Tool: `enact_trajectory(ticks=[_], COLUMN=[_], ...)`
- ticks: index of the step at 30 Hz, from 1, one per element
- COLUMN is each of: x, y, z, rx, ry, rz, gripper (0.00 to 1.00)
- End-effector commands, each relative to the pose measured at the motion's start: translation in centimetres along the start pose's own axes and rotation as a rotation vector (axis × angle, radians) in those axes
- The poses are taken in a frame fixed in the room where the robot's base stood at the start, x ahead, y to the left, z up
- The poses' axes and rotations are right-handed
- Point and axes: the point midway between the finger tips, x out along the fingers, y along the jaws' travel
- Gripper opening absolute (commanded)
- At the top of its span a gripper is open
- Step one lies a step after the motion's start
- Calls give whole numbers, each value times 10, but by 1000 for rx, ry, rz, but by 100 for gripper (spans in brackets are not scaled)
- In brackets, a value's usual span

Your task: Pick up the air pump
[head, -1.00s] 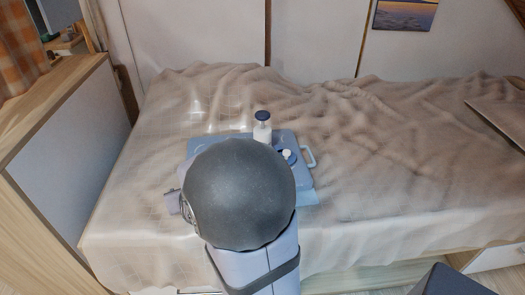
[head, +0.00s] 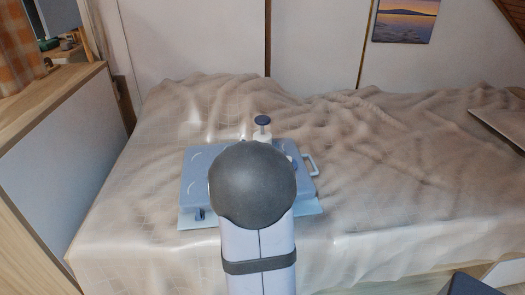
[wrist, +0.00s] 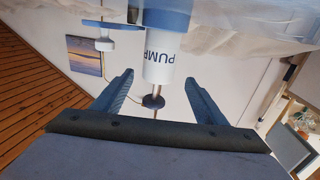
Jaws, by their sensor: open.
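The air pump (head: 262,135) has a white body and a dark blue round knob. It stands upright at the back of a light blue case (head: 197,172) on the bed. In the wrist view, which is upside down, the white pump body (wrist: 158,66) bears the word "PUMP", with a thin rod and the dark knob below. My gripper (wrist: 159,77) is open, one finger on each side of the pump in the picture, with gaps at both sides. I cannot tell if the pump is within the fingers' reach. In the head view my arm hides the gripper and the case's middle.
The bed has a rumpled beige cover (head: 400,170), clear to the right of the case. A white fitting with a blue part (wrist: 115,30) is beside the pump in the wrist view. The case has a handle (head: 311,165) at its right. A wood-topped panel (head: 60,110) stands left.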

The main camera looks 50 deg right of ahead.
Motion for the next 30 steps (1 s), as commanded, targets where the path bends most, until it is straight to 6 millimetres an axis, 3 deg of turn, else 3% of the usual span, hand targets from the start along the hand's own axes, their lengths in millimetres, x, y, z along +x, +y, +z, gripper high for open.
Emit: enact_trajectory(ticks=[8, 21, 30], x=[10, 55, 58], y=[1, 4, 4], z=[2, 7, 7], rx=[0, 0, 0], ry=[-1, 0, -1], rz=[0, 0, -1], gripper=[66, 66, 66])
